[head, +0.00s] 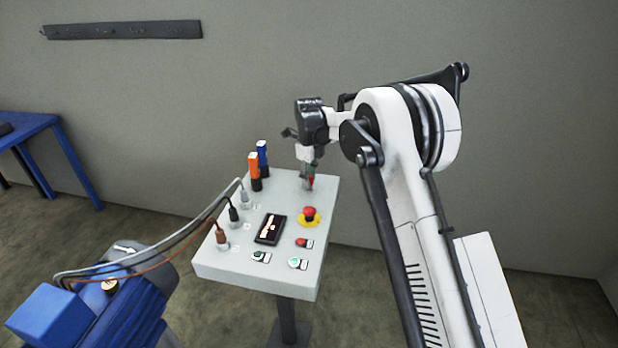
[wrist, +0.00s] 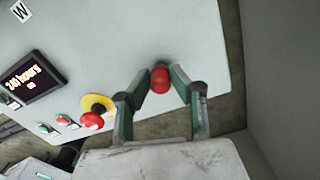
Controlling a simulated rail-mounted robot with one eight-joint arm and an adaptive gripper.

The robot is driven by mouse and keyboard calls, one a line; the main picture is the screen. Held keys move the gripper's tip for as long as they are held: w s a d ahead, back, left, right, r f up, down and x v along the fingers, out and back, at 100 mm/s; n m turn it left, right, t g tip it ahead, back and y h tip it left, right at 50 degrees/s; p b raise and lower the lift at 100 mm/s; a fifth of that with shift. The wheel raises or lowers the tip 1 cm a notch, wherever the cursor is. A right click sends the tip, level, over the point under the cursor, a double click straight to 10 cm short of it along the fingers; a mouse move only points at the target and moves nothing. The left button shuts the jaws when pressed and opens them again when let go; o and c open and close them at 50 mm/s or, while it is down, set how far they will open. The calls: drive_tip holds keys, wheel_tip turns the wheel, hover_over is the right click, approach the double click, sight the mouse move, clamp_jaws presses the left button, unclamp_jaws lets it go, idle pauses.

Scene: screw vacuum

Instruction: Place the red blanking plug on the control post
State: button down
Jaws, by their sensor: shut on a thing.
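The red blanking plug (wrist: 160,80) is between the two fingertips of my gripper (wrist: 159,86) in the wrist view. My gripper is shut on it. In the head view my gripper (head: 308,169) points down over the far right part of the control post (head: 282,191), with the red plug (head: 311,182) just showing at its tips. The post's light grey top also fills much of the wrist view (wrist: 110,50). The plug's lower end looks close to the top; I cannot tell whether it touches. A dark round spot shows behind the plug in the wrist view.
A red emergency button on a yellow ring (head: 309,216) is nearest my gripper. A small screen (head: 270,229), coloured buttons, cable plugs, and an orange (head: 254,166) and a blue upright handle (head: 262,153) stand on the post. A blue table (head: 45,125) is at far left.

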drive_tip(key=c, duration=1.5)
unclamp_jaws()
drive_tip(key=shift+c, duration=0.2)
wheel_tip(320, 180, up, 12)
drive_tip(key=r, duration=0.1)
drive_tip(key=s+d+r+n+t, duration=0.2)
drive_tip(key=s+d+r+n, duration=0.4)
drive_tip(key=s+d+r, duration=0.4)
drive_tip(key=s+d+r+n+t, duration=0.2)
drive_tip(key=s+d+n, duration=0.3)
drive_tip(key=s, duration=0.7)
drive_tip(key=s+d+r+n+t, duration=0.1)
drive_tip(key=s+d+r+n, duration=0.3)
drive_tip(key=s, duration=0.7)
drive_tip(key=s+d+f+n+t, duration=0.1)
drive_tip(key=s+d+f+n, duration=0.1)
drive_tip(key=s+f+n, duration=0.2)
drive_tip(key=s+d+f+n+t, duration=0.1)
drive_tip(key=s+d+f+n, duration=0.2)
drive_tip(key=s, duration=0.7)
wheel_tip(320, 180, down, 2)
drive_tip(key=shift+d+f+n, duration=0.15)
drive_tip(key=shift+n, duration=0.25)
